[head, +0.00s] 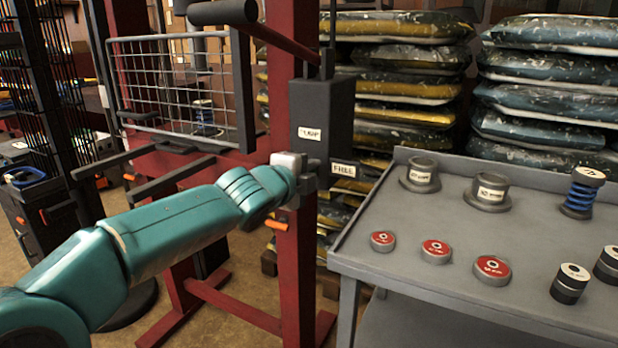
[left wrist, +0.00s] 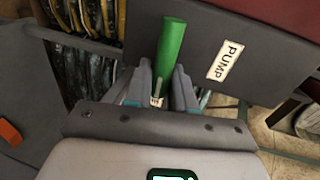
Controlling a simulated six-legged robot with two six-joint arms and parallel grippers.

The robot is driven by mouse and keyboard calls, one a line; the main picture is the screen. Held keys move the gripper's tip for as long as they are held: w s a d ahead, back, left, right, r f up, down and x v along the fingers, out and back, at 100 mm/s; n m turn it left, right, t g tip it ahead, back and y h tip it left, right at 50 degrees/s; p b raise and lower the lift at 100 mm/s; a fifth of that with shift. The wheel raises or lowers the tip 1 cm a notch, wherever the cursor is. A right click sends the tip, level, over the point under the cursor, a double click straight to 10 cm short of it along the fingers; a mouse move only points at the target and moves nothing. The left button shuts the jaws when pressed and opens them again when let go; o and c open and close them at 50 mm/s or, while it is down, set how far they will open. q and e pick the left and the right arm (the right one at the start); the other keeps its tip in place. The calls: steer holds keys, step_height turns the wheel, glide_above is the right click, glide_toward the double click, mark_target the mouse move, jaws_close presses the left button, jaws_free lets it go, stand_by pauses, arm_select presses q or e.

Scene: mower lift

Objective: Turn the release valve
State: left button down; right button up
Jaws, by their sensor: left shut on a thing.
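My left gripper (head: 308,181) reaches in from the left to the dark pump box (head: 326,112) on the red lift frame. In the left wrist view its fingers (left wrist: 162,88) are shut on a green valve handle (left wrist: 171,52), which sticks out between them beside a "PUMP" label (left wrist: 226,60). The handle is hidden in the head view. A "FREE" label (head: 343,170) sits just right of the gripper. My right gripper is not in view.
A grey cart (head: 400,268) at the right carries red discs, dark round pieces and a blue spring. Filled bags (head: 400,60) are stacked behind. A red post (head: 295,270) stands under the pump box. A wire mesh panel (head: 175,85) is at the upper left.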

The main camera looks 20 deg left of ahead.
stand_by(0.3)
arm_select(q)
steer(key=c, duration=1.1)
jaws_free()
steer(key=shift+s, duration=0.1)
steer(key=p+v, duration=0.1)
steer(key=v, duration=1.5)
